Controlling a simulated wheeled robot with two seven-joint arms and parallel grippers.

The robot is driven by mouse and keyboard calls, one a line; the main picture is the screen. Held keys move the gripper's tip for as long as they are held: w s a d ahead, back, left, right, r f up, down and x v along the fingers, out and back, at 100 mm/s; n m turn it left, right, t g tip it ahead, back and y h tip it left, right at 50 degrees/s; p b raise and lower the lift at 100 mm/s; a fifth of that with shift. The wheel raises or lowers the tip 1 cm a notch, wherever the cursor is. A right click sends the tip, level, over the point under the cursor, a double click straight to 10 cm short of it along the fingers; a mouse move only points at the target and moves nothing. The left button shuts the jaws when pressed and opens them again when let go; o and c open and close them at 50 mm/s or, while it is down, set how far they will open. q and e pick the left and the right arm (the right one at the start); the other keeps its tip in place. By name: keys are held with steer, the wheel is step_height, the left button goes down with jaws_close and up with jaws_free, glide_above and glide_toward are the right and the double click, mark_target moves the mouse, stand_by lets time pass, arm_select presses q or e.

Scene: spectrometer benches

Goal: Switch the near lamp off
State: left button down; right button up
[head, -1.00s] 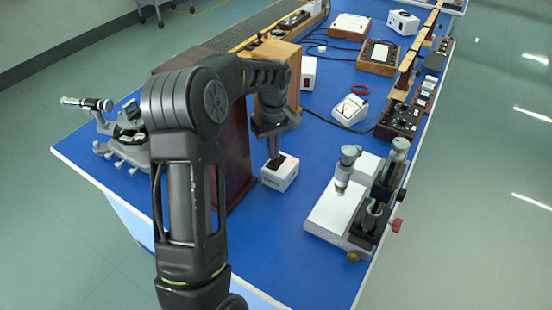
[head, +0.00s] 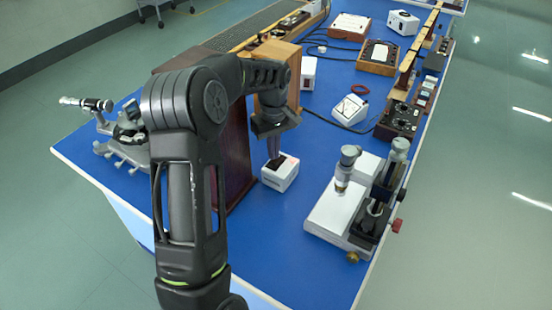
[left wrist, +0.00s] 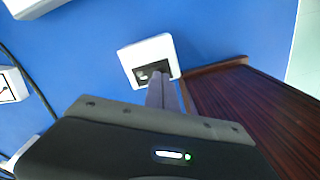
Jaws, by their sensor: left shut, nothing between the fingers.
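A small white box with a dark switch on its top (head: 280,177) stands on the blue bench, beside a tall dark red-brown wooden housing (head: 236,150); I take it to be the near lamp's switch box. It also shows in the left wrist view (left wrist: 172,50). My left gripper (head: 273,155) is shut and empty, pointing down at the box top. Its fingertips (left wrist: 157,80) overlap the dark switch in the left wrist view and appear at or just above it; contact is hard to tell. The lamp itself I cannot make out. My right gripper is not in view.
A microscope-like instrument on a white base (head: 333,212) stands to the right of the box. A metal instrument (head: 125,140) stands at the left corner. Another white box (head: 308,72) and a white meter (head: 350,109) are farther back. Blue bench in front is clear.

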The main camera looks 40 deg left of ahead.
arm_select(q)
steer(key=shift+s+f+b, duration=0.1)
steer(key=shift+f+b, duration=0.6)
steer(key=shift+f, duration=0.35)
stand_by(0.8)
steer(key=shift+r+p, duration=0.7)
steer(key=shift+r, duration=0.15)
steer(key=shift+r+p, duration=1.8)
steer(key=shift+r, duration=0.9)
